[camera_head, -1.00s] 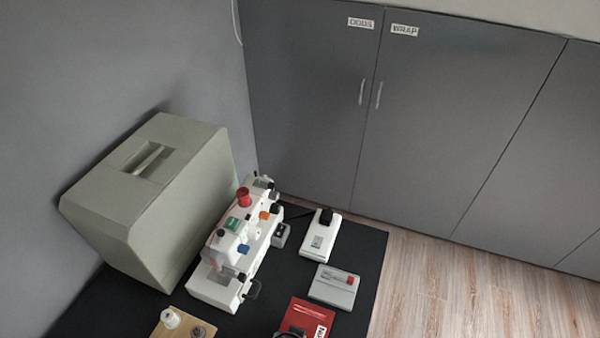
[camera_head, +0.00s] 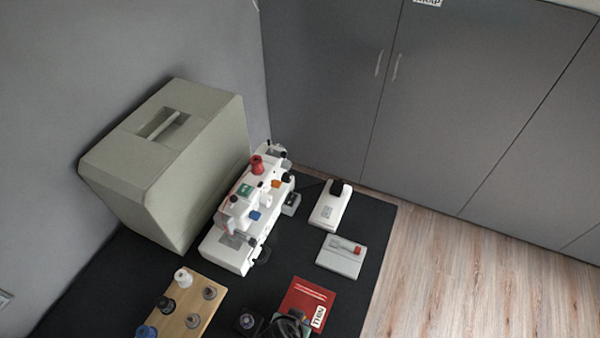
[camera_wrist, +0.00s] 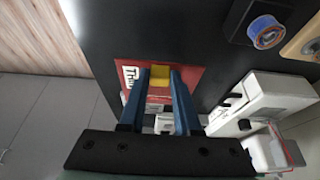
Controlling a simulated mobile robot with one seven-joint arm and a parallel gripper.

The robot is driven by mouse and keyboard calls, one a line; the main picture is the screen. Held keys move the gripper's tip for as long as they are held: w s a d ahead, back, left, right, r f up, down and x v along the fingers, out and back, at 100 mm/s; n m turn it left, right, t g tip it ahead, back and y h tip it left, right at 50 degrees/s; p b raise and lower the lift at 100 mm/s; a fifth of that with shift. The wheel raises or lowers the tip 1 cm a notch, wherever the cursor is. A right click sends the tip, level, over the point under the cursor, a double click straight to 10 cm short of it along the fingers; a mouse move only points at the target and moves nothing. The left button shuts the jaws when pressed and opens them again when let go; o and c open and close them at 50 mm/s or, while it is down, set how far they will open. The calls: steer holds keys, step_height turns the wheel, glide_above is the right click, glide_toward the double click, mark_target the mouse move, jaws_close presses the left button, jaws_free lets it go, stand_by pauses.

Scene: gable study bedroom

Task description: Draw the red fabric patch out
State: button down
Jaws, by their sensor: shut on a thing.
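My gripper (camera_wrist: 160,78) shows in the wrist view with its blue fingers closed on a small yellow piece (camera_wrist: 160,73). Behind the fingertips lies a red flat booklet-like item (camera_wrist: 137,78) with a white lettered label. The same red item (camera_head: 305,297) lies on the dark mat in the head view, partly covered by my dark wrist parts. The white sewing machine (camera_head: 230,250) stands left of it, with a red spool (camera_head: 257,165) on top. I cannot clearly pick out a red fabric patch; parts of the machine's working area are hidden or too small.
A beige case (camera_head: 150,205) stands behind the machine by the wall. A wooden board (camera_head: 200,285) holds several spools at the front. A grey box with a red-tipped tool (camera_head: 338,260) and a white device (camera_head: 330,210) lie right of the machine. Grey cupboards (camera_head: 470,110) close the back.

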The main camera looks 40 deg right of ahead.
steer(key=s+a+p, duration=0.1)
steer(key=s+a, duration=0.1)
steer(key=a, duration=0.4)
steer(key=shift+s+a, duration=0.4)
stand_by(0.9)
steer(key=shift+r+p, duration=0.15)
steer(key=shift+p, duration=0.2)
step_height(320, 180, up, 6)
steer(key=p, duration=0.5)
stand_by(0.6)
steer(key=shift+f, duration=0.2)
